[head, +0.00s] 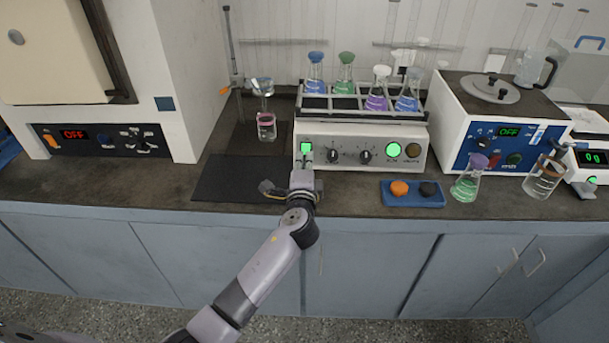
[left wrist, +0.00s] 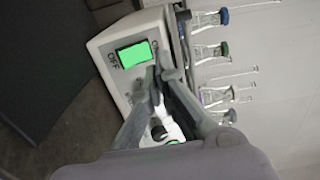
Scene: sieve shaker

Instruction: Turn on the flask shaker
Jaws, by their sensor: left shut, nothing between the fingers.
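The flask shaker (head: 347,131) is a white box on the bench, with several stoppered flasks in its top rack. Its front has a rocker switch (head: 306,148) lit green, two dark knobs, a glowing green round lamp (head: 393,150) and a dull amber one. In the left wrist view the green switch (left wrist: 135,53) lies between OFF and ON labels. My left gripper (head: 305,168) is just in front of and below the switch. Its fingertips (left wrist: 158,76) are together and empty, close to the switch's edge; I cannot tell whether they touch it. My right gripper is out of view.
A blue tray (head: 412,201) with two stoppers, a green flask (head: 467,184) and a blue-panelled bath reading OFF (head: 486,137) are to the right. An oven (head: 100,139) is far left.

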